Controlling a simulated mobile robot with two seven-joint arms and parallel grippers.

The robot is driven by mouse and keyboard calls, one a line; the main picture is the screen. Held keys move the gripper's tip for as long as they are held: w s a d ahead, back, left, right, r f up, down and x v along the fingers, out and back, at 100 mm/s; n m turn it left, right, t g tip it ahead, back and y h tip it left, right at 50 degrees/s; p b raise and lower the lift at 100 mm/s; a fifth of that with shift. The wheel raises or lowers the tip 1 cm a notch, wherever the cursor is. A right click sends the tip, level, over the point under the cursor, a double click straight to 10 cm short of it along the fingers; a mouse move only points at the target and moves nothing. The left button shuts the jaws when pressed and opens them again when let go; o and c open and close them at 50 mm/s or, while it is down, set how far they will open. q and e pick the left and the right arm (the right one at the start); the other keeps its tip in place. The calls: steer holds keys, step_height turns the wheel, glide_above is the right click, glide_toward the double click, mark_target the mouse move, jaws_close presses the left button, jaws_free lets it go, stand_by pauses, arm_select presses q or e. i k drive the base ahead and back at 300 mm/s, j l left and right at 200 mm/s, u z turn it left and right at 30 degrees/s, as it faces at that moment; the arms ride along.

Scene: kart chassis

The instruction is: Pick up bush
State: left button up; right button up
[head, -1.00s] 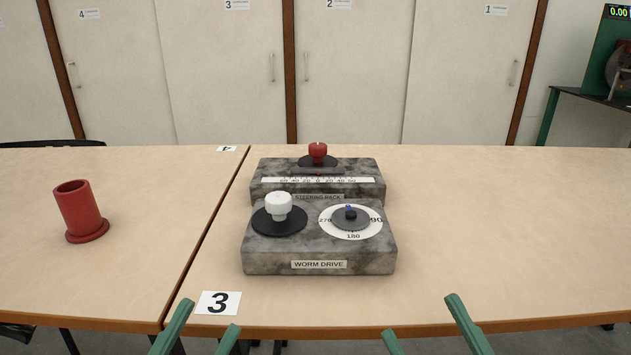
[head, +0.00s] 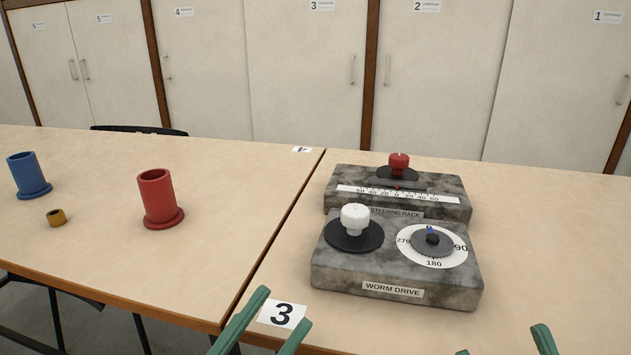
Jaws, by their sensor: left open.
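The bush appears to be the small brass-coloured ring (head: 57,217) on the left table in the head view, with a dark bore. It stands in front of and between a blue flanged tube (head: 28,176) and a red flanged tube (head: 159,199). My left gripper (head: 285,307) is open and empty at the bottom, near the front table edge and well to the right of the ring. My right gripper (head: 501,340) is at the bottom right, its green fingertips apart with nothing between them; the rest is out of frame.
The grey worm drive block (head: 336,274) with a white knob (head: 355,218) and the steering rack block (head: 333,207) with a red knob (head: 399,163) stand on the right table. A number 3 card (head: 270,314) lies at its front corner. The left table's front is clear.

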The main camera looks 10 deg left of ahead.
mark_target(57, 218)
steer(key=k+u, duration=0.15)
steer(key=u, duration=0.35)
steer(key=k+u, duration=0.15)
steer(key=u, duration=0.35)
steer(key=k+j+u, duration=0.1)
steer(key=u, duration=0.4)
